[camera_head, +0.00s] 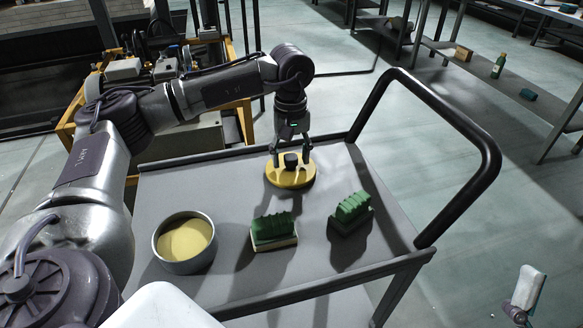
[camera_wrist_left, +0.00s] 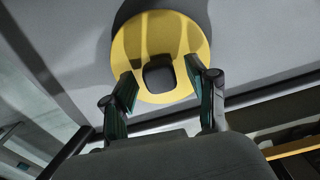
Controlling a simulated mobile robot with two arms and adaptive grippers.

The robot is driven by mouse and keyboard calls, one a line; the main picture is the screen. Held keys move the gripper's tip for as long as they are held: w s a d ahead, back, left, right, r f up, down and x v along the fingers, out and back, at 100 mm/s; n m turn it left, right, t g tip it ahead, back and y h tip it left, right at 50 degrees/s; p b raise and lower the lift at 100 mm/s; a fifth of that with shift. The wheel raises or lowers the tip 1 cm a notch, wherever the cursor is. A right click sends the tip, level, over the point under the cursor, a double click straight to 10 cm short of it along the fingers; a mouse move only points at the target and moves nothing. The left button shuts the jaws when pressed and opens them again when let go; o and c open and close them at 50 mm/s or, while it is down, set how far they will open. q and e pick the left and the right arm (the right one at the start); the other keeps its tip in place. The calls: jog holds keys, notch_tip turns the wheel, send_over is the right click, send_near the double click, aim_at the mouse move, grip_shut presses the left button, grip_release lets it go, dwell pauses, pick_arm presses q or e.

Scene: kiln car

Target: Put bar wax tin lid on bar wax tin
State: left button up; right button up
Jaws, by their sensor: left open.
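The bar wax tin lid (camera_head: 290,175) is a flat yellow disc with a dark knob (camera_head: 291,160). It lies on the cart top at the far side, and it also shows in the left wrist view (camera_wrist_left: 186,42). The bar wax tin (camera_head: 184,243) is a round grey open tin with yellow wax inside, at the front left of the cart. My left gripper (camera_head: 291,158) points down over the lid. Its fingers are open, one on each side of the knob, with gaps visible in the left wrist view (camera_wrist_left: 163,88).
A grey cart (camera_head: 225,175) with a black rail handle (camera_head: 440,115) at right carries everything. Two green brushes, one in the middle (camera_head: 272,231) and one at right (camera_head: 350,212), stand on it. The cart top between tin and lid is clear.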

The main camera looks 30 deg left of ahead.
dwell(0.6)
dwell(0.4)
pick_arm(q)
grip_shut()
